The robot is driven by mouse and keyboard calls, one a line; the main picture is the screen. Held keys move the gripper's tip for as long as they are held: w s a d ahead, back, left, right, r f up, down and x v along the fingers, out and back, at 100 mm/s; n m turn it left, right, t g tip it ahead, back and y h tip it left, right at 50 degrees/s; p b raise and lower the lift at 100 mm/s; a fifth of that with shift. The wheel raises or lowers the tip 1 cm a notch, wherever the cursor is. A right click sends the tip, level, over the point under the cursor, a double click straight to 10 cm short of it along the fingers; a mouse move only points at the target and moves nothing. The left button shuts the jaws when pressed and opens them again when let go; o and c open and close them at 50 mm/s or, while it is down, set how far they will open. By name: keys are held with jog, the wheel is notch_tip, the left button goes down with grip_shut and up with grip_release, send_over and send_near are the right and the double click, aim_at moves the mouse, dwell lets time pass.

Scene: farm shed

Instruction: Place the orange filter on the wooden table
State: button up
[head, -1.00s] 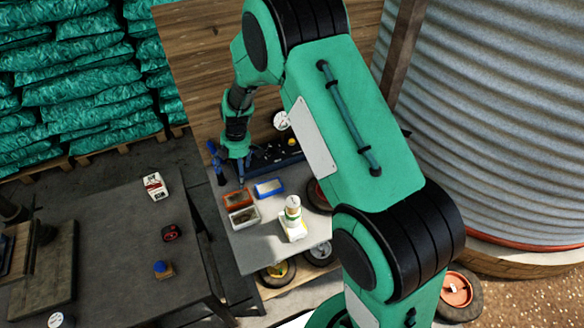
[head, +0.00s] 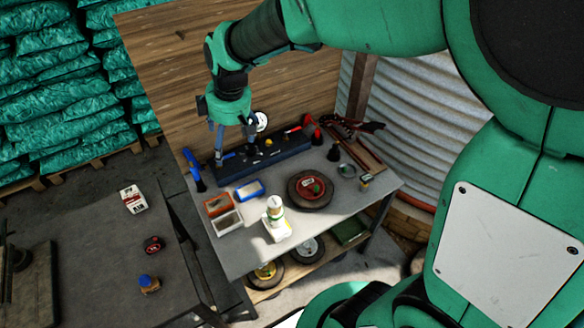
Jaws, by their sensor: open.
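No object is plainly recognisable as the orange filter in the head view. A small orange-brown piece with a blue top (head: 149,284) stands on the dark table (head: 95,265) at left. An orange-rimmed tray (head: 217,204) lies on the grey workbench (head: 330,220). Neither tabletop shows clear wood grain. My gripper (head: 235,145) hangs over the back of the workbench, its blue fingers pointing down. It is open, with nothing seen between the fingers. It is above or in front of the black tool rack (head: 285,155); the exact gap cannot be told.
The workbench carries a blue box (head: 249,189), a white tray (head: 228,223), a white bottle (head: 276,226), a red-centred wheel (head: 310,187) and tools. A white carton (head: 133,199) and a black-red tape measure (head: 153,245) sit on the dark table. A wooden panel (head: 170,65) stands behind.

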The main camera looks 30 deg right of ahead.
jog(key=s+d+r+m+t, duration=0.1)
jog(key=s+r+m, duration=0.2)
jog(key=s, duration=0.5)
jog(key=s+d+r+m+t, duration=0.1)
jog(key=s+d+r+m, duration=0.1)
jog(key=s, duration=0.7)
jog(key=s+d+r+m+t+h, duration=0.1)
jog(key=s+r+m, duration=0.3)
jog(key=s, duration=0.4)
jog(key=shift+s+d+r+m, duration=0.15)
jog(key=shift+d+r+m, duration=0.35)
jog(key=shift+r, duration=0.4)
jog(key=shift+d, duration=0.1)
notch_tip(320, 180, down, 2)
jog(key=shift+f+b, duration=0.25)
jog(key=shift+b, duration=1)
